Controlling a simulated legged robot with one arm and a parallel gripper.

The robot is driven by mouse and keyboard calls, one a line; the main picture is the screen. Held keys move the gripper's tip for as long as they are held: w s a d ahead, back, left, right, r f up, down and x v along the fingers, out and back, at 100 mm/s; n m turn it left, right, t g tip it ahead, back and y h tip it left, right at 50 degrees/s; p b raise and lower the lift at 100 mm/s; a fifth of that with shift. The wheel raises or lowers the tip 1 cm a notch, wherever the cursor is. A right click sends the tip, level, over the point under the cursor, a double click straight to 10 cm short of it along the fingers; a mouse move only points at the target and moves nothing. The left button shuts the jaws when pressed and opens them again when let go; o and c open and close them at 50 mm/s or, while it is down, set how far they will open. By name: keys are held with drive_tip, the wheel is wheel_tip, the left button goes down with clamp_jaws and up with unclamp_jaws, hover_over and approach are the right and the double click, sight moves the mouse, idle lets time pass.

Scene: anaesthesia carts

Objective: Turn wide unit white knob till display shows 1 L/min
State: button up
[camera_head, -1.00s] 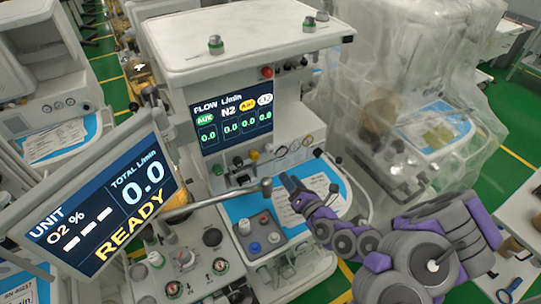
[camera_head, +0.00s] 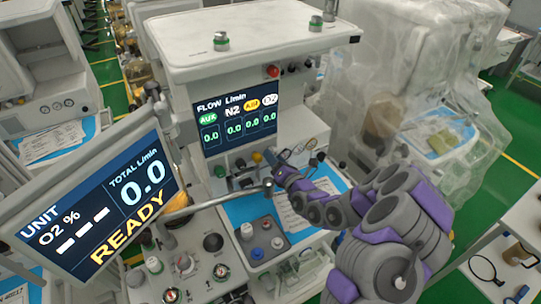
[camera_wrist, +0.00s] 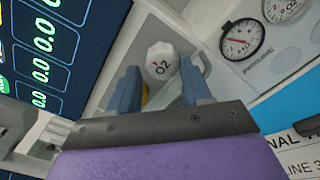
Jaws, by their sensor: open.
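The white knob (camera_wrist: 161,62) marked O2 is in the wrist view, just beyond my fingertips and roughly between them. My gripper (camera_wrist: 160,88) is open, with one blue finger on each side; I cannot tell whether either touches the knob. In the head view my gripper (camera_head: 272,164) is at the wide unit's (camera_head: 255,57) knob row, beside the yellow knob (camera_head: 257,157). The flow display (camera_head: 235,119) shows 0.0 in all its columns. The tilted display (camera_head: 100,205) reads total 0.0 L/min and READY.
Pressure gauges (camera_wrist: 243,38) sit right of the white knob. A grey bar with a ball end (camera_head: 267,187) passes just below my gripper. A grey block with coloured knobs (camera_head: 262,240) stands on the blue worktop. A plastic-covered unit (camera_head: 420,70) stands at the right.

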drive_tip(key=shift+w+d+r, duration=0.15)
drive_tip(key=shift+w, duration=0.95)
drive_tip(key=shift+a, duration=0.65)
drive_tip(key=shift+c, duration=0.6)
drive_tip(key=shift+a, duration=0.1)
drive_tip(key=shift+c, duration=0.8)
drive_tip(key=shift+d, duration=0.35)
drive_tip(key=c, duration=0.5)
